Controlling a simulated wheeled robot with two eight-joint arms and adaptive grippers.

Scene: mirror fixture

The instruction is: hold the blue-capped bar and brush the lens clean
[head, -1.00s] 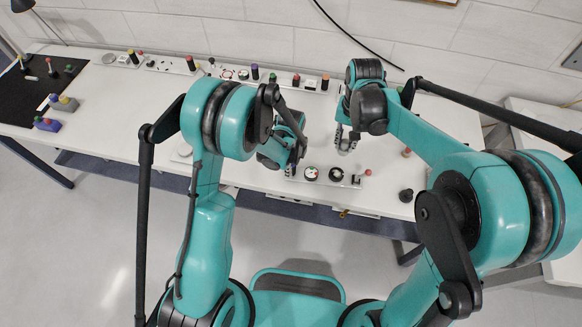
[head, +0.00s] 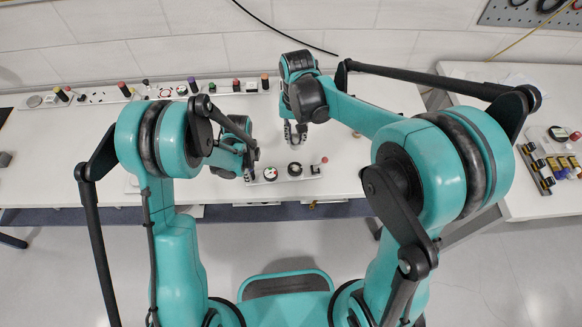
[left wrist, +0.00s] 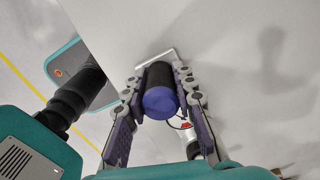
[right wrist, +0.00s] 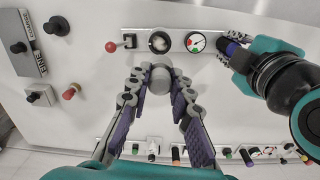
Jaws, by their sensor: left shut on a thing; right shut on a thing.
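My left gripper (head: 250,172) is shut on the blue-capped post at one end of the pale bar (head: 283,176). The blue cap (left wrist: 159,102) sits between both fingers in the left wrist view. The bar also carries a white gauge (right wrist: 195,42), a round black-rimmed lens (right wrist: 160,42) and a red-knobbed lever (right wrist: 112,47). My right gripper (right wrist: 159,82) is shut on a grey round-topped piece (right wrist: 160,79), seen from above. It is close to the lens side of the bar; its lower end is hidden, so contact and whether it is the brush cannot be told.
A row of coloured knobs and posts (head: 237,86) runs along the table's back edge. A boxed item marked FINE (right wrist: 28,52) and loose dark and red knobs lie beyond the lever. A rack of small bottles (head: 545,165) stands on the right side table.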

